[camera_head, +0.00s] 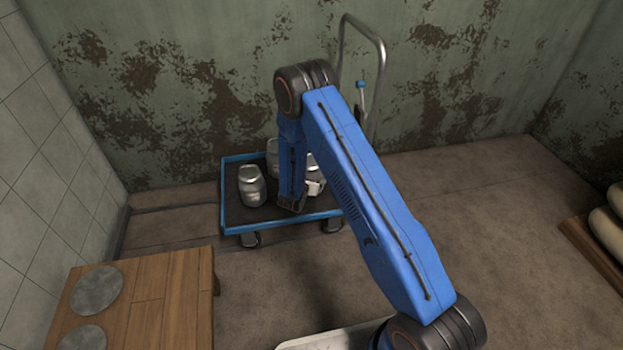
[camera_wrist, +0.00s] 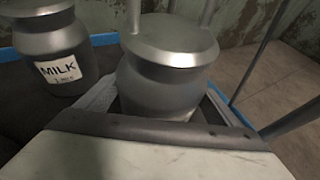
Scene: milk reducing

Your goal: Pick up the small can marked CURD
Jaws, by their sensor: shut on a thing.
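A grey metal can (camera_wrist: 165,75) with a wide flat lid stands between the fingers of my gripper (camera_wrist: 160,102) in the wrist view. My gripper is shut on this can. Only a sliver of its white label shows at the bottom, and I cannot read it. A second can (camera_wrist: 48,52), marked MILK, stands apart to the left. In the head view my arm covers most of the gripper, and part of a can (camera_head: 313,170) shows just right of my forearm. I cannot tell whether the held can is off the cart.
The blue-rimmed cart (camera_head: 238,229) stands by the wall with a tall metal handle (camera_head: 381,75). Another can (camera_head: 251,186) stands on its left side, and one (camera_head: 272,158) is partly hidden behind my arm. A wooden table (camera_head: 160,300) is at front left.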

